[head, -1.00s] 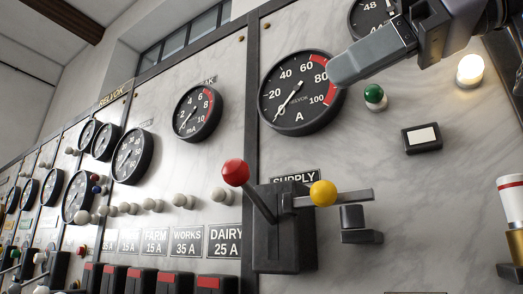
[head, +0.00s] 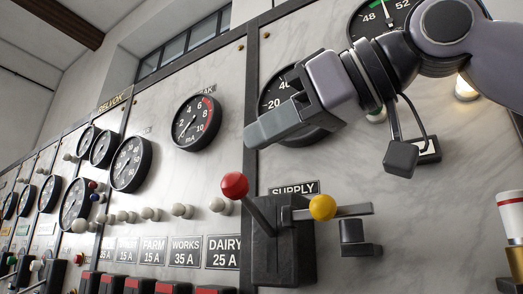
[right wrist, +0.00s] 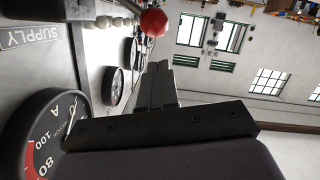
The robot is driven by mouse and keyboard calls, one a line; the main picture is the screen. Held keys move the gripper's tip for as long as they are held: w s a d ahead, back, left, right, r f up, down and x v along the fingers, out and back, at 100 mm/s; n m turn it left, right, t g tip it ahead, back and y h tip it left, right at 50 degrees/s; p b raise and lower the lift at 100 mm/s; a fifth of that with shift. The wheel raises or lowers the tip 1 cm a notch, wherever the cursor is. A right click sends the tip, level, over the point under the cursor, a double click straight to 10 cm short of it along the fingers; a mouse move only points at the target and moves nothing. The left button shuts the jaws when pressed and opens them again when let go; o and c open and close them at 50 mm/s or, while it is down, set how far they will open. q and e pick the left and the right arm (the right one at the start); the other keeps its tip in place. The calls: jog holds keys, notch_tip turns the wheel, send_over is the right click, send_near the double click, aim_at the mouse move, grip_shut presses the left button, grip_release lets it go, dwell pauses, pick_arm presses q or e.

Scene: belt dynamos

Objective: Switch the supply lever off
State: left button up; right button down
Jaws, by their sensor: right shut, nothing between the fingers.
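The supply lever is a dark rod with a red ball knob (head: 234,185), rising up and left from a black box (head: 285,250) under the SUPPLY plate (head: 297,187). A yellow ball (head: 322,207) sits on a grey bar at the box's right side. My right gripper (head: 252,137) is shut and empty, above the red knob and apart from it in the head view, covering part of the ammeter. In the right wrist view the shut fingers (right wrist: 159,82) point toward the red knob (right wrist: 153,22), which lies beyond their tips. My left gripper is not in view.
The big ammeter (head: 272,101) is partly behind my gripper. A smaller mA dial (head: 197,122) is to its left. Red-topped black switches (head: 172,288) line the lower left. A red-and-white cylinder (head: 511,212) stands at far right.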

aim_at(232, 182)
jog(key=shift+w+a+f, duration=0.15)
jog(key=shift+w+f, duration=0.25)
jog(key=shift+f, duration=0.25)
jog(key=shift+w+a+f, duration=0.1)
jog(key=shift+w+f, duration=0.3)
jog(key=shift+f, duration=0.2)
jog(key=shift+s, duration=0.1)
jog(key=shift+s+a+f, duration=0.1)
jog(key=shift+a+f, duration=0.05)
jog(key=shift+f, duration=0.15)
jog(key=shift+s+a+f+n+p, duration=0.2)
jog(key=shift+s+f+n+p, duration=0.15)
jog(key=shift+f+n, duration=0.3)
jog(key=shift+f, duration=0.1)
notch_tip(232, 182, down, 11)
jog(key=n+t+b, duration=0.2)
jog(key=n, duration=0.6)
jog(key=shift+s+a+r+t, duration=0.2)
jog(key=shift+s+a+t, duration=0.1)
jog(key=shift+s+t, duration=0.1)
jog(key=shift+n, duration=0.25)
